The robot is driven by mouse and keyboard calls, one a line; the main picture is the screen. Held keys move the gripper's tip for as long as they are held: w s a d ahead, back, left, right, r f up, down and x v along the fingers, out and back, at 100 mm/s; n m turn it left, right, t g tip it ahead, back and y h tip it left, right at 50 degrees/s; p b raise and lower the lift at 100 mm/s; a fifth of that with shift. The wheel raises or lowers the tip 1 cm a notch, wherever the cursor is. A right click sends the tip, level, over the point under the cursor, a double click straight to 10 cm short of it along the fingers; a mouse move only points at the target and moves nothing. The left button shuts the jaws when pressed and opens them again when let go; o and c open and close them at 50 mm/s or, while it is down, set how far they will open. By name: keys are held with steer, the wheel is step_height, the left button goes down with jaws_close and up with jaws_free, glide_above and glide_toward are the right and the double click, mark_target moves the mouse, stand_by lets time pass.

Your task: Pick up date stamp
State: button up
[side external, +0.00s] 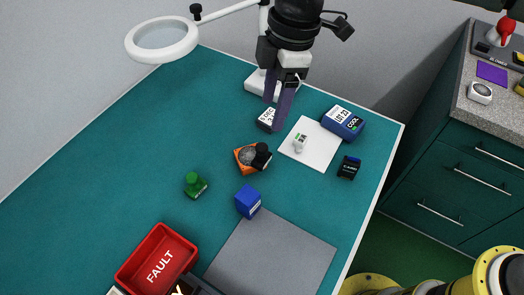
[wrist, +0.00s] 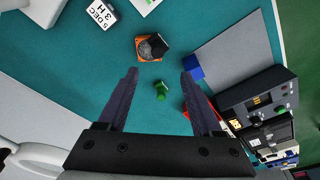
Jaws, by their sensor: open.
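No object is clearly readable as the date stamp. A black and white block marked "5 DEC" (side external: 266,119) lies on the teal bench, partly hidden by my gripper; it also shows top left in the wrist view (wrist: 100,14). A small black block with a blue top (side external: 348,168) stands at the right and may be a stamp. A green knobbed piece (side external: 195,186) stands left of centre; it shows between my fingers in the wrist view (wrist: 161,90). My gripper (side external: 274,116) is open and empty, beside the "5 DEC" block in the side view; its height above the bench is unclear.
An orange piece with a black knob (side external: 243,164) and a blue cube (side external: 247,203) stand near centre. A white sheet (side external: 318,157) holds a small white piece. The bench's left is clear.

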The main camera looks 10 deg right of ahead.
mark_target(262, 146)
steer(key=f, duration=0.5)
steer(key=a+f, duration=0.1)
steer(key=f, duration=0.1)
steer(key=shift+f, duration=0.35)
steer(key=shift+w+a+f, duration=0.1)
steer(key=shift+a+f, duration=0.05)
steer(key=shift+f, duration=0.7)
steer(key=shift+w+a+f, duration=0.1)
steer(key=shift+a+f, duration=0.1)
steer(key=shift+f, duration=0.7)
steer(key=shift+a+f, duration=0.15)
steer(key=shift+f, duration=0.7)
jaws_close()
